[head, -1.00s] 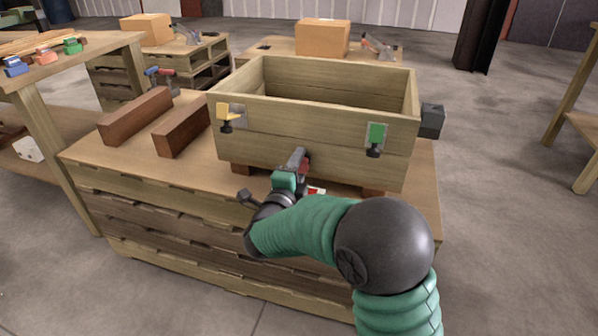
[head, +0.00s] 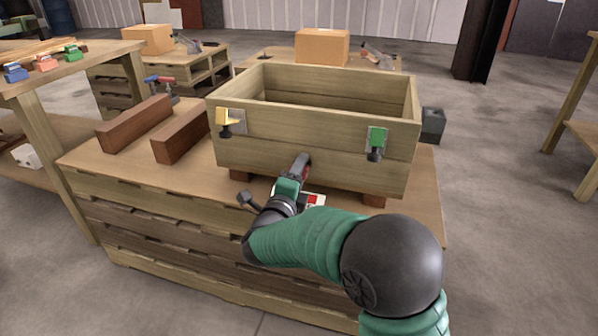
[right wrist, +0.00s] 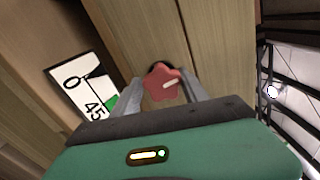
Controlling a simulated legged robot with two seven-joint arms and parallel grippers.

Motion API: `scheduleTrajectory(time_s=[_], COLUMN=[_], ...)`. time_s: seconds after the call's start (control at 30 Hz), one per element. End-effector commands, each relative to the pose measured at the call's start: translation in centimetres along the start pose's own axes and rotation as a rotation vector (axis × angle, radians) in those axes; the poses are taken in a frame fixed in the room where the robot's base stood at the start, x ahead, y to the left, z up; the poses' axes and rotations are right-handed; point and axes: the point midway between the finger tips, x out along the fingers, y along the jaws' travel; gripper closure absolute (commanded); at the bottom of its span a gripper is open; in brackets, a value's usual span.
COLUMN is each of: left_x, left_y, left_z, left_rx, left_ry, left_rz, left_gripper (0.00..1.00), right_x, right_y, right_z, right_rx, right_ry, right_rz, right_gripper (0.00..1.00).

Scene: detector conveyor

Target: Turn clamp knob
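A red lobed knob (right wrist: 162,84) with a white pointer mark shows in the right wrist view, in front of wooden boards. My right gripper (right wrist: 163,82) has one grey finger on each side of it, close to its edges; I cannot tell whether they press on it. In the head view my right gripper (head: 300,168) is at the lower front of the wooden crate (head: 300,135), and the knob is hidden. A white dial plate (right wrist: 82,92) with "0", "45" and a green patch lies left of the knob. My left gripper is out of view.
A side table (head: 100,62) with coloured clamps stands at left.

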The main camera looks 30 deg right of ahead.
Motion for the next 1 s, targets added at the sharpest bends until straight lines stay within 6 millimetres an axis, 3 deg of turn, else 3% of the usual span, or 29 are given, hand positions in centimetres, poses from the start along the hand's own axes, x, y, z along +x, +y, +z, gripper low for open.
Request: scheduleTrajectory(time_s=[0.13,0.4,0.53,1.0], left_x=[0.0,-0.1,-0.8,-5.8], left_y=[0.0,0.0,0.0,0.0], left_z=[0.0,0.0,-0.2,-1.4], left_rx=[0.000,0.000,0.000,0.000], left_ry=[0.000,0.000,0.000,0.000], left_rz=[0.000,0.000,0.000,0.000], left_gripper=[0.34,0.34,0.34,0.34], right_x=[0.0,-0.1,-1.3,-14.0], right_y=[0.1,-0.2,-0.5,-0.4], right_z=[0.0,0.1,0.2,0.2], right_rx=[-0.001,0.001,0.002,-0.002], right_ry=[0.000,-0.002,-0.004,-0.007], right_rz=[0.000,-0.005,-0.004,-0.002], right_gripper=[0.35,0.35,0.35,0.35])
